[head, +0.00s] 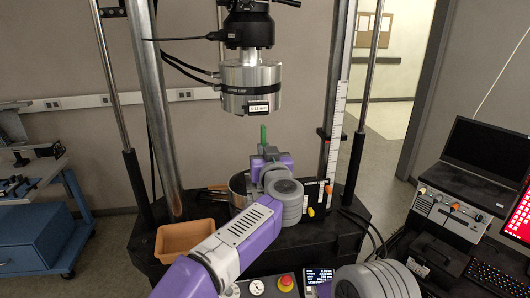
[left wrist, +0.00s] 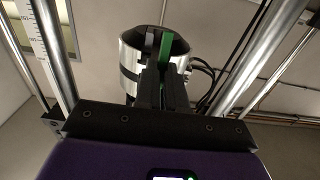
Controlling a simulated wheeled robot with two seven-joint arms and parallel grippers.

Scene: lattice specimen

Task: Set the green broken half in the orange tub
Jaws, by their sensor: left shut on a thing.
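The green broken half (head: 263,134) is a thin upright green piece in the head view. My left gripper (head: 265,152) is shut on it, pointing up below the silver upper cylinder of the test machine. In the left wrist view the green half (left wrist: 167,50) sticks out past the dark fingers of the left gripper (left wrist: 161,82), with the silver cylinder behind it. The lower part of the green half is hidden by the fingers. My right gripper is out of view.
The silver upper cylinder (head: 251,88) hangs just above the green half. A metal column (head: 155,100) stands behind the tub. A lower round metal part (head: 238,188) is partly hidden behind my arm. A red button (head: 286,282) and a display (head: 319,276) are at the front.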

